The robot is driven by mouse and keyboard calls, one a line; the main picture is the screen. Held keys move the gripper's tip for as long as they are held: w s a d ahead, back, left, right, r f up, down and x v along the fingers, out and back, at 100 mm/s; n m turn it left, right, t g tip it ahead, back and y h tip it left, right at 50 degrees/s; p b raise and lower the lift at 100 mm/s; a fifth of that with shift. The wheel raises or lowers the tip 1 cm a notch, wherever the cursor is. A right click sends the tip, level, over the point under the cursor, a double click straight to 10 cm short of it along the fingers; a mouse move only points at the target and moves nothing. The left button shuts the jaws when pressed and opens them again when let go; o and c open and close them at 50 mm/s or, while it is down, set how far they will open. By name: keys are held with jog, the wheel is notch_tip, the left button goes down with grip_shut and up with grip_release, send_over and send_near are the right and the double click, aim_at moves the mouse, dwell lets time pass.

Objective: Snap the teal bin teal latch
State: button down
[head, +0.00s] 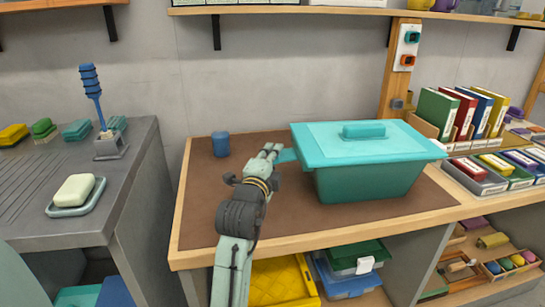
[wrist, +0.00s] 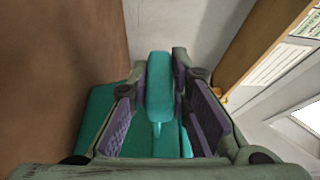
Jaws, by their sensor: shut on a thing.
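The teal bin (head: 365,183) stands on the brown-topped desk, with its lighter teal lid (head: 330,142) lying on top. The teal latch (head: 287,156) sticks out at the left end of the lid. My gripper (head: 272,152) reaches in from the front left to that end. In the wrist view, the latch (wrist: 159,85) sits between my two purple-padded fingers, and my gripper (wrist: 160,110) is shut on it. Part of the bin shows below and left of the fingers. The latch's far side and the place where it meets the bin are hidden.
A blue cup (head: 220,144) stands on the desk behind my gripper. Books (head: 465,113) and trays stand right of the bin, by a wooden post (head: 390,85). A grey counter (head: 130,185) is at left. The front left of the desktop (head: 205,215) is clear.

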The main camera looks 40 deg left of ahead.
jog(key=r+m+b, duration=0.1)
jog(key=r+m+g+b, duration=0.1)
jog(key=m, duration=0.1)
jog(key=shift+w+d+g+h, duration=0.1)
jog(key=shift+w+g+h, duration=0.05)
jog(key=shift+g+h, duration=0.15)
jog(key=m, duration=0.1)
jog(key=r+m, duration=0.1)
jog(key=m+g, duration=0.1)
jog(key=shift+w+d+r+b, duration=0.25)
jog(key=shift+b, duration=0.05)
jog(key=shift+w+d+r+m+g, duration=0.2)
jog(key=shift+r+m+g, duration=0.15)
jog(key=shift+m+g, duration=0.35)
jog(key=c, duration=1.5)
grip_release()
jog(key=shift+d, duration=0.1)
